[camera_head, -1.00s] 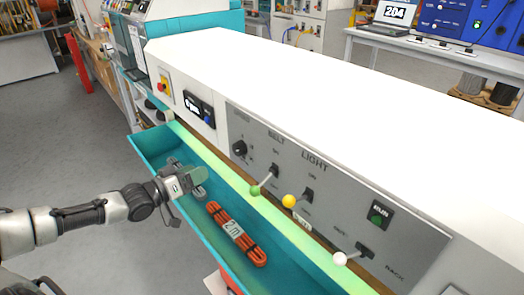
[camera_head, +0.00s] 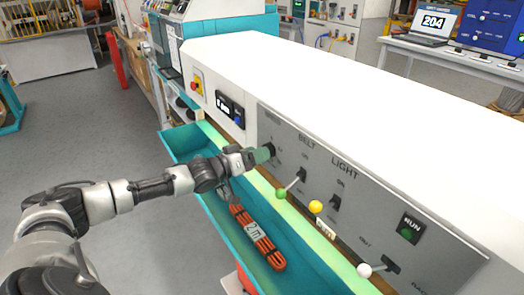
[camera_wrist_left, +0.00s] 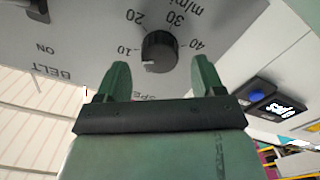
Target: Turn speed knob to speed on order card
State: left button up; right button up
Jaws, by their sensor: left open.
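The black speed knob (camera_wrist_left: 160,51) sits on the grey control panel (camera_wrist_left: 85,18), with a dial marked 10, 20, 30, 40 m/min around it. In the left wrist view its pale mark points toward the lower left, below the 10. My left gripper (camera_wrist_left: 157,80) is open, its two green fingers on either side of the knob and a little short of it. In the head view my left gripper (camera_head: 266,152) is at the panel's left end and covers part of the knob. My right gripper is not in view.
Belt lever (camera_head: 282,192), light lever (camera_head: 316,206) and a white-tipped lever (camera_head: 365,270) stick out right of the knob. A teal tray (camera_head: 215,205) holding an orange cable coil (camera_head: 258,238) runs below. A display (camera_head: 230,108) is left of the panel.

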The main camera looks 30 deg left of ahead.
pick_arm(q)
jog(key=shift+x, duration=1.1)
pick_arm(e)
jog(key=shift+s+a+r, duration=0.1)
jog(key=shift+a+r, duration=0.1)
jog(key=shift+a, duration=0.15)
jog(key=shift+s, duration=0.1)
pick_arm(q)
jog(key=c, duration=0.9)
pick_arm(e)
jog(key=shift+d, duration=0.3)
pick_arm(q)
jog(key=shift+m, duration=0.3)
jog(key=m+p, duration=0.1)
jog(key=m, duration=1)
jog(key=shift+d, duration=0.1)
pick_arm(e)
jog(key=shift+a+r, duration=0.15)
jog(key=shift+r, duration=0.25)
